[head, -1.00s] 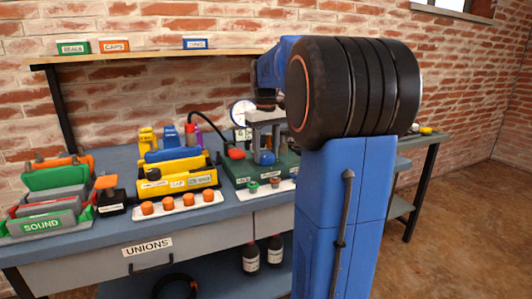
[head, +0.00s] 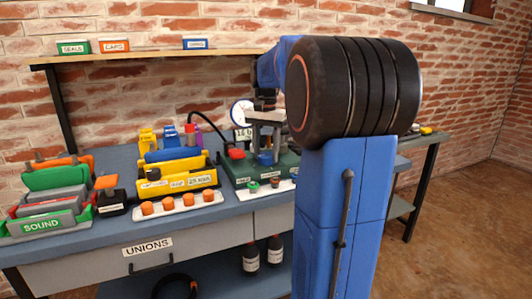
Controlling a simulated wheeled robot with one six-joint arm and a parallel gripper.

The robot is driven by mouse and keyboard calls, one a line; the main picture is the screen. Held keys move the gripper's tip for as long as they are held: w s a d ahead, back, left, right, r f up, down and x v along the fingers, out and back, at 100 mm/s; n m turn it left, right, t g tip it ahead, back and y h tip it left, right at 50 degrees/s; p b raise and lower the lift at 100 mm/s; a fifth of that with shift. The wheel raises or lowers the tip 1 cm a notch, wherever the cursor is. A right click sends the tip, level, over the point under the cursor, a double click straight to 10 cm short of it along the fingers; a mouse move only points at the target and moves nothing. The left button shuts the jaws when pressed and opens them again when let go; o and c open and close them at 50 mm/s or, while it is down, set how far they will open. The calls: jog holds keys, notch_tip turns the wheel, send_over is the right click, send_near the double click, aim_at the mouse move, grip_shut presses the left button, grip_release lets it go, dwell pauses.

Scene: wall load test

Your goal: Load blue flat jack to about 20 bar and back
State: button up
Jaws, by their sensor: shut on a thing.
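A green-based test rig (head: 237,172) stands on the bench, with a grey metal frame (head: 267,115) on it. A small blue body (head: 265,158) sits low inside the frame; I cannot tell whether it is the blue flat jack. A round white gauge (head: 240,112) and a small display stand behind, partly covered; the reading is too small to be sure of. A red knob (head: 236,153) is at the rig's left. My gripper (head: 265,104) is dark, at the top of the frame and shut on a part there. My arm hides much of it and the rig's right side.
A shelf (head: 160,56) with small boxes hangs above. Floor at right is clear.

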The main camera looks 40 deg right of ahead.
jog(key=shift+m, duration=2.2)
jog(key=o, duration=1.1)
jog(key=shift+c, duration=0.2)
notch_tip(320, 180, up, 18)
jog(key=shift+f, duration=0.25)
send_near(266, 155)
notch_tip(266, 155, down, 8)
jog(key=shift+f, duration=0.2)
